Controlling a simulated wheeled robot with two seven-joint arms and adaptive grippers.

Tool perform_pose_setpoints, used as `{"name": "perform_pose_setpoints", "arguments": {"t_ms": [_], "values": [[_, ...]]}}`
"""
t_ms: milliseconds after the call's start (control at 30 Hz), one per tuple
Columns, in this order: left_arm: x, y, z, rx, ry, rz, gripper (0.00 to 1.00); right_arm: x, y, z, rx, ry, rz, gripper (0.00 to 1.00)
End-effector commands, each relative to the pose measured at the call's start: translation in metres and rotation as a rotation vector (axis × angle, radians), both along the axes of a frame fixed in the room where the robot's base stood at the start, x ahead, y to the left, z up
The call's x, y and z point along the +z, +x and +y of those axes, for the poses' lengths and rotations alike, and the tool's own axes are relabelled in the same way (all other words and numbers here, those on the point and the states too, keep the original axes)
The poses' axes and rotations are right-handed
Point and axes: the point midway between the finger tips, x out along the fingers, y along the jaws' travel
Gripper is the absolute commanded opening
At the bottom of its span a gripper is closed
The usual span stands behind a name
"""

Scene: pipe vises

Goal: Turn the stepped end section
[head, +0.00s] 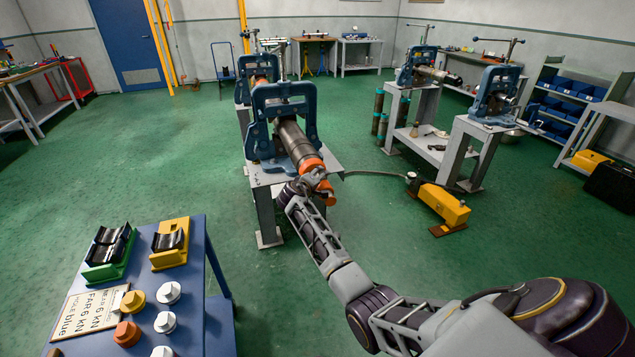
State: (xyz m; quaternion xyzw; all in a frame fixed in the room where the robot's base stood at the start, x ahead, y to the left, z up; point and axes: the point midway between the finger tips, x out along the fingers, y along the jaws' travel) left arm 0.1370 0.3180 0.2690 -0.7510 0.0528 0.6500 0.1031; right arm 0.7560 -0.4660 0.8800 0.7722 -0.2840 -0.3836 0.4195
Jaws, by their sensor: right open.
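A dark grey pipe (294,138) lies in a blue vise (256,128) on a grey stand. Its near end carries an orange section (309,164) that seems to step down in width toward me. My right gripper (315,180) is at this orange end. It is open, with its fingers beside or around the section; I cannot tell whether they touch it. The gripper hides part of the end. My left gripper is not in view.
A hose (375,173) runs from near the pipe end to a yellow pump unit (443,205) on the floor. A blue table (205,275) at the lower left holds pipe cradles (170,243) and several knobs. More vises (494,95) stand at the right. Green floor lies clear at the left.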

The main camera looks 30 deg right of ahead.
Motion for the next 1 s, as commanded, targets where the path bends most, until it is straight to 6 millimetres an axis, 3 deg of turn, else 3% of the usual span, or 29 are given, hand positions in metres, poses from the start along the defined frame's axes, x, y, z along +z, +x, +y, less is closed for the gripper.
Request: {"name": "perform_pose_setpoints", "arguments": {"t_ms": [367,1000], "values": [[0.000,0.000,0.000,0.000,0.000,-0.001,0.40,0.005,-0.008,0.012,0.000,-0.001,0.000,0.68],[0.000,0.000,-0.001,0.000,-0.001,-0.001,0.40,0.030,-0.046,0.065,0.001,0.001,-0.001,0.68]]}}
